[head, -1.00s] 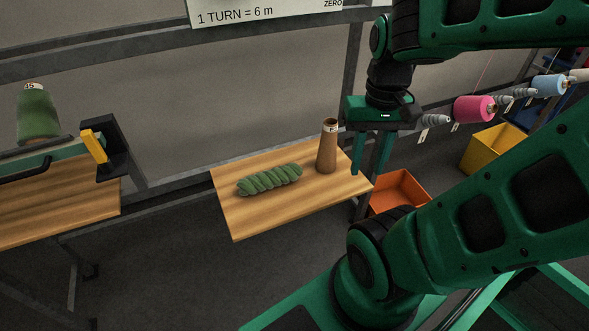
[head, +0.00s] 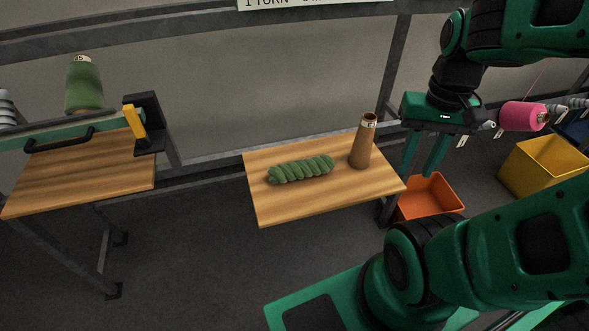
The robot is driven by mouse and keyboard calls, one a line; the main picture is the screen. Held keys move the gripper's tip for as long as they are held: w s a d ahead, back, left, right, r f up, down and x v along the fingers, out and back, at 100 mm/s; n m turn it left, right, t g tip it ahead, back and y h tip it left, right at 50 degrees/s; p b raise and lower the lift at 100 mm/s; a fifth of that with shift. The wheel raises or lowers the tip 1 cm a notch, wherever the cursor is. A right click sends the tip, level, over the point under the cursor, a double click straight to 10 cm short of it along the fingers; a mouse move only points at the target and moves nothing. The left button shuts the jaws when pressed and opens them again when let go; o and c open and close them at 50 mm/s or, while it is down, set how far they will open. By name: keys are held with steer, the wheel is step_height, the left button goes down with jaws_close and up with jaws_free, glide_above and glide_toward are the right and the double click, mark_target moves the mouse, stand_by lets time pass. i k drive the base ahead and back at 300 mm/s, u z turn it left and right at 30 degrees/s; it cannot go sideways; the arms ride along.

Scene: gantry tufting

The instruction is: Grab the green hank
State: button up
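The green hank (head: 301,169), a twisted bundle of yarn, lies on the small wooden shelf (head: 285,208) in the middle of the head view. My gripper (head: 421,174) hangs to the right of the shelf with its two green fingers pointing down. The fingers are apart with nothing between them. The gripper is clear of the hank, with the brown cone between them in the picture.
An empty brown cone (head: 363,143) stands on the shelf right of the hank. An orange bin (head: 432,197) and a yellow bin (head: 545,168) stand at the right. Another wooden table (head: 85,180) with a green yarn cone (head: 84,85) is at the left.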

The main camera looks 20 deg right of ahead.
mark_target(282, 172)
steer(key=u, duration=0.05)
steer(key=k, duration=0.5)
steer(key=u, duration=1.7)
steer(key=i, duration=1.1)
steer(key=z, duration=2.05)
